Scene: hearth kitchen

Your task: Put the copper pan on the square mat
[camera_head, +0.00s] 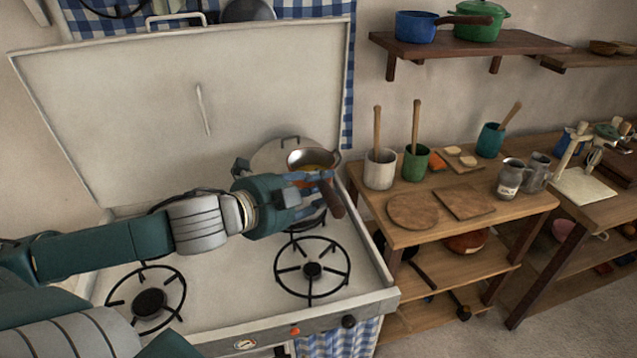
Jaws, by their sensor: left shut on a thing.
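The copper pan (312,158) is over the back right part of the stove, its shiny inside facing up. Its brown handle (332,198) points toward the front. My left gripper (318,185) reaches in from the left and is shut on the handle; the fingers partly cover it. I cannot tell exactly how high the pan is above the stove top. The square mat (464,202), brown and flat, lies bare on the wooden table right of the stove. My right gripper is not in view.
A round mat (412,211) lies just left of the square one. Behind stand a white cup (380,170) and green cup (415,163) with wooden tools, and a small board (459,160). A pitcher (510,178) stands close right. The raised stove lid (190,110) is behind my arm.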

